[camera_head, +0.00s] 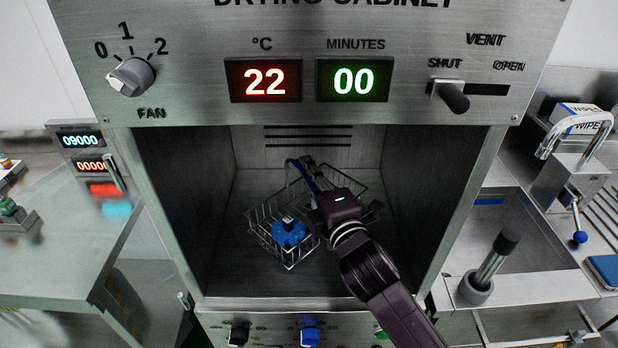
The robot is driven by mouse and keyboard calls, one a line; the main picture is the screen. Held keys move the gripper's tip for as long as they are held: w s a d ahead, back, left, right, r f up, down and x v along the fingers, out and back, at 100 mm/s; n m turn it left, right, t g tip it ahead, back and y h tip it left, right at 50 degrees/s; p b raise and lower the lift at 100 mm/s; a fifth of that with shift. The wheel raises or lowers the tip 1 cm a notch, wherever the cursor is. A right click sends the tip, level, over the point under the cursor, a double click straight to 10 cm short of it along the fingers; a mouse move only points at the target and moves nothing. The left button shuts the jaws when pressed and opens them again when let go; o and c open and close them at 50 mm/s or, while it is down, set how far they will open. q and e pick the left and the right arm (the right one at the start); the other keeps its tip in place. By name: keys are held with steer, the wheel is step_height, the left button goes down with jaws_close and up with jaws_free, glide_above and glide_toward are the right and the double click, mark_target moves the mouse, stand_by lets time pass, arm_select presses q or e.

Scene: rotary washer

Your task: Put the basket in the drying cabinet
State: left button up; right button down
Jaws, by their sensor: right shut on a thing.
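The drying cabinet (300,303) stands straight ahead with its chamber open at the front. The wire basket (268,248) is inside the chamber, with a blue lobed piece (289,232) in it. My right arm reaches in from the lower right. My right gripper (312,176) is shut on the basket, near its blue-topped handle (296,166). The fingertips are partly hidden by the gripper's own body. The basket looks slightly turned; I cannot tell whether it touches the chamber floor. My left gripper is not in view.
The cabinet's side walls stand close on both sides of the arm. Above are a fan knob (131,76), displays reading 22 and 00, and a vent lever (453,97). A sink with a tap (580,130) is at right, a bench (60,225) at left.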

steer(key=shift+f, duration=0.7)
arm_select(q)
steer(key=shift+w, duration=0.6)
arm_select(e)
steer(key=c, duration=2.4)
jaws_free()
steer(key=shift+f, duration=0.25)
steer(key=o, duration=0.5)
steer(key=shift+c, duration=0.2)
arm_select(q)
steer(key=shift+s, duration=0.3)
arm_select(e)
steer(key=shift+s+r, duration=0.1)
steer(key=shift+r, duration=0.05)
